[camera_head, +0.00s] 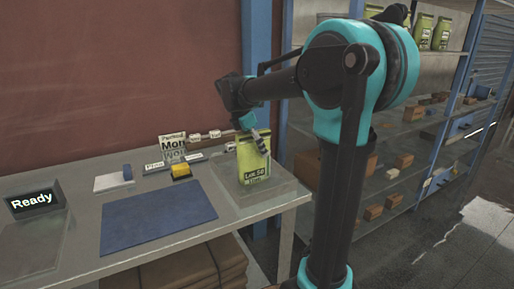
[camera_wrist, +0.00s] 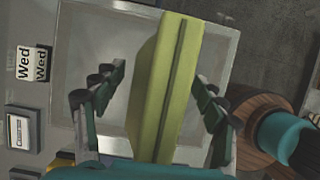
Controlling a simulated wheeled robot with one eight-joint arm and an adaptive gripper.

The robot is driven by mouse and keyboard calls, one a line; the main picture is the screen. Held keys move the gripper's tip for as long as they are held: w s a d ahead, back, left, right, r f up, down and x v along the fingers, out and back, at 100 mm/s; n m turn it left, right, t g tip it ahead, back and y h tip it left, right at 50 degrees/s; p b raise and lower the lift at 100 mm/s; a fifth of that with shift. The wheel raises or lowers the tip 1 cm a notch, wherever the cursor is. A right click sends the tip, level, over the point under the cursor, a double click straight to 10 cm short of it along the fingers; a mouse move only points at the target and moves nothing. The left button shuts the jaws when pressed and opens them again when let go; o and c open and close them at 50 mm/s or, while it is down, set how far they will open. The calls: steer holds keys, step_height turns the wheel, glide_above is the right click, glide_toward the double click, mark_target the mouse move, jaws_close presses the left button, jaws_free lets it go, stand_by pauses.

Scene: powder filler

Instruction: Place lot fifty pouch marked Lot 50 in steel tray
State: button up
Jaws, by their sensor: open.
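The green pouch marked Lot 50 (camera_head: 253,160) stands upright in the steel tray (camera_head: 285,187) at the right end of the table. My gripper (camera_head: 254,137) is at the upper part of the pouch. In the wrist view the pouch (camera_wrist: 166,85) lies between the two open fingers of my gripper (camera_wrist: 160,100), with a gap visible on each side. The steel tray (camera_wrist: 222,38) shows around and beneath the pouch there. The pouch's base is hidden in the wrist view.
A blue mat (camera_head: 158,217) lies left of the tray. A yellow block (camera_head: 181,171), a white sign (camera_head: 172,148) and a dark "Ready" display (camera_head: 33,200) stand on the table. Shelves with green pouches (camera_head: 420,32) and boxes are at the right.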

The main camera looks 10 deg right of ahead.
steer(key=v, duration=1.2)
steer(key=shift+r, duration=0.2)
